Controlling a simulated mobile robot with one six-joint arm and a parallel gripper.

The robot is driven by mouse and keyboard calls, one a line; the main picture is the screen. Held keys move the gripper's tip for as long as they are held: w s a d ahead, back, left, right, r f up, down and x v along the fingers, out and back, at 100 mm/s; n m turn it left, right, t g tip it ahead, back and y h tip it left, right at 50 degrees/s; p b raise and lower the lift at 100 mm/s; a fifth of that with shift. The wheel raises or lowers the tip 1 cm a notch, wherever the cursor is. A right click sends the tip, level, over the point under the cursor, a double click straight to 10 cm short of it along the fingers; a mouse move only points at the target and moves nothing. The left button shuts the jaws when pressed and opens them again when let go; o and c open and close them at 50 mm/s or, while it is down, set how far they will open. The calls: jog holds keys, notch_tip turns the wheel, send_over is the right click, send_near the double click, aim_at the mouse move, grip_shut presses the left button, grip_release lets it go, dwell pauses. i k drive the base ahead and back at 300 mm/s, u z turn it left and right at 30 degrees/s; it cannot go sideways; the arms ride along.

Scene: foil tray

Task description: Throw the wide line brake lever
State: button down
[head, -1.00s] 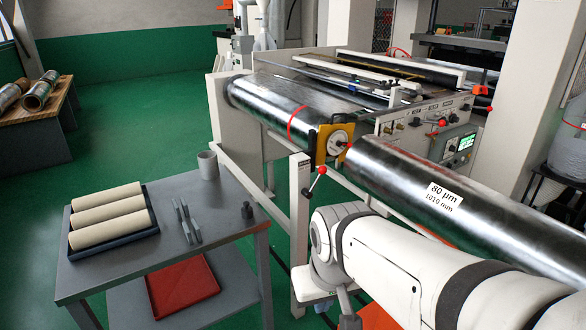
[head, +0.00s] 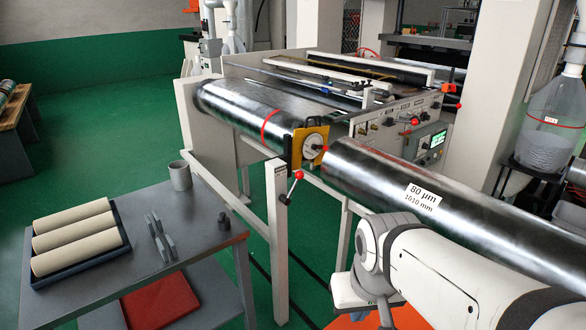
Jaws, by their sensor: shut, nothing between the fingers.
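A lever with a red ball knob (head: 298,175) is mounted on a white post (head: 277,235) left of the big foil roll. Its thin rod slants from the knob down-left to a pivot on the post. I cannot read which one is labelled as the wide line brake. My white arm crosses the lower right, right of the post and apart from both levers. My gripper is not in view.
A foil roll (head: 465,205) labelled 80 µm, 1010 mm lies behind my arm. A second roll (head: 235,112) is beside a yellow bracket (head: 295,150). A grey table (head: 165,240) with several tan rolls stands at left. Green floor (head: 110,135) is open behind it.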

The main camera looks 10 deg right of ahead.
aim_at(299, 175)
jog(key=u, duration=0.05)
jog(key=i, duration=1)
jog(key=z, duration=0.05)
